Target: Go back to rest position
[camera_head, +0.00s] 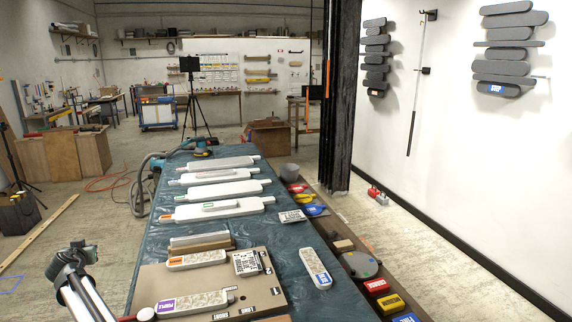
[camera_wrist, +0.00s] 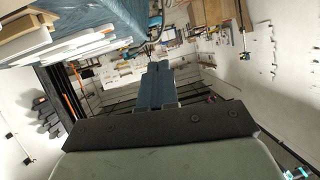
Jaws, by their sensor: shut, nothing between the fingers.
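My gripper (camera_wrist: 158,66) shows in the wrist view as two blue fingers side by side, closed together with nothing between them. It points out into the open room, away from the workbench. Part of my arm shows at the lower left of the head view, beside the bench's left edge; I cannot tell the fingers there. The workbench (camera_head: 158,245) has a dark blue-green covering and runs away from me. It also shows at the upper left of the wrist view (camera_wrist: 105,15), which looks turned over.
A brown board (camera_head: 160,279) with labelled pale pieces lies on the near bench. Long white pieces (camera_head: 219,189) lie farther back. A sander with a hose (camera_head: 140,190) is at the far left. A black pillar (camera_head: 341,100) stands right. The floor left of the bench is partly clear.

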